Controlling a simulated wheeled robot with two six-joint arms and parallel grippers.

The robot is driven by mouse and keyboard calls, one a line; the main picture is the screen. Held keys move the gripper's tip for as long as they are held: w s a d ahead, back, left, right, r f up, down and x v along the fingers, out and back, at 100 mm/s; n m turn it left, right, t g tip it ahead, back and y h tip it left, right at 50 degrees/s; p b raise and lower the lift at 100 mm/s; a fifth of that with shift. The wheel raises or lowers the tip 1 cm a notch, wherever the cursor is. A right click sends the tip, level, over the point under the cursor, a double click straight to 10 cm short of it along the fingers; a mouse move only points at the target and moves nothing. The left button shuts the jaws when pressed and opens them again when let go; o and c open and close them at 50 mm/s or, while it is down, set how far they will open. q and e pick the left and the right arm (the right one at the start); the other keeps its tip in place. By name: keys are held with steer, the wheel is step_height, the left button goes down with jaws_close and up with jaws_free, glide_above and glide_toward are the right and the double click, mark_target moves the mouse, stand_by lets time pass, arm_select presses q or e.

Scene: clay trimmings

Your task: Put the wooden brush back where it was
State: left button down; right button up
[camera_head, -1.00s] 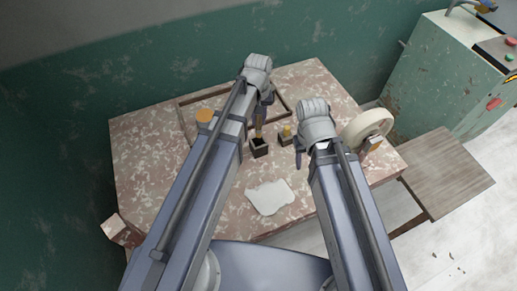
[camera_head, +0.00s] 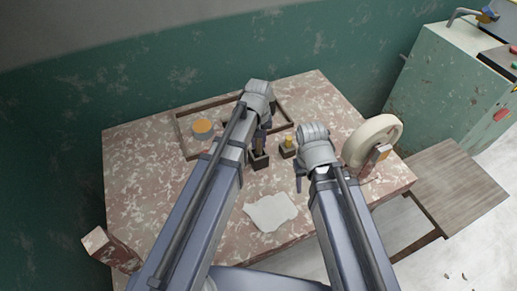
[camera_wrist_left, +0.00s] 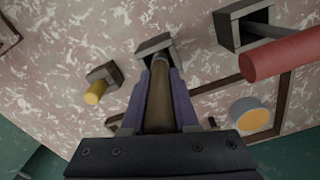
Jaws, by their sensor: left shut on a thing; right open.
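My left gripper (camera_head: 261,138) is shut on the brown wooden brush (camera_wrist_left: 158,100), which points down between its fingers. The brush's metal-coloured lower end is at the opening of a dark square holder (camera_wrist_left: 148,46), which also shows in the head view (camera_head: 260,162). I cannot tell how deep the end sits. Another holder (camera_wrist_left: 104,75) beside it carries a yellow-handled tool (camera_wrist_left: 95,93). A third holder (camera_wrist_left: 226,32) carries a red-handled tool (camera_wrist_left: 282,56). My right gripper (camera_head: 299,174) is open, right of the brush holder above the table; its fingers are mostly hidden by its wrist.
A brown frame (camera_head: 181,140) lies at the back of the mottled table (camera_head: 135,190), with an orange-topped round pot (camera_head: 202,127) inside it. A white sheet (camera_head: 270,211) lies in front. A cream wheel (camera_head: 372,140) stands at the right.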

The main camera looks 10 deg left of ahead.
mark_target(258, 151)
arm_select(q)
step_height(258, 151, down, 3)
steer(key=shift+r+b, duration=0.15)
steer(key=shift+b, duration=0.75)
steer(key=shift+r, duration=0.1)
arm_select(e)
step_height(258, 151, down, 2)
steer(key=shift+f, duration=0.25)
arm_select(q)
steer(key=c, duration=1.1)
jaws_free()
steer(key=shift+c, duration=0.2)
steer(key=o, duration=0.5)
steer(key=shift+c, duration=0.2)
arm_select(e)
steer(key=shift+f, duration=0.1)
